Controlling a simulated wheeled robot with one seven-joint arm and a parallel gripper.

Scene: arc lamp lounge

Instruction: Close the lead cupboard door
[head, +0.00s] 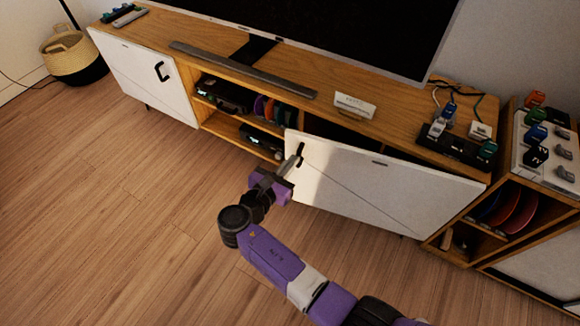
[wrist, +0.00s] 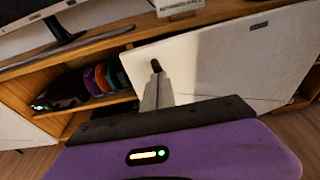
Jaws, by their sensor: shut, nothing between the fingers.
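A white cupboard door (head: 385,180) on the right part of the low wooden cabinet stands ajar. Its left edge is swung out from the cabinet front, and a dark gap shows behind its top edge. Its dark handle (head: 302,150) is near the left edge. The door (wrist: 225,60) and handle (wrist: 156,66) also show in the wrist view. My gripper (head: 297,156) is shut and empty, its fingertips at the door's outer face by the handle. In the wrist view my gripper (wrist: 156,85) points at the handle; I cannot tell whether it touches.
A small white sign (head: 354,105) stands on the cabinet top (head: 400,105), below a large television (head: 350,30). Open shelves (head: 235,125) hold devices and coloured discs. A closed white door (head: 145,80) is at the left. A side unit (head: 505,185) stands right. The wooden floor (head: 120,220) is clear.

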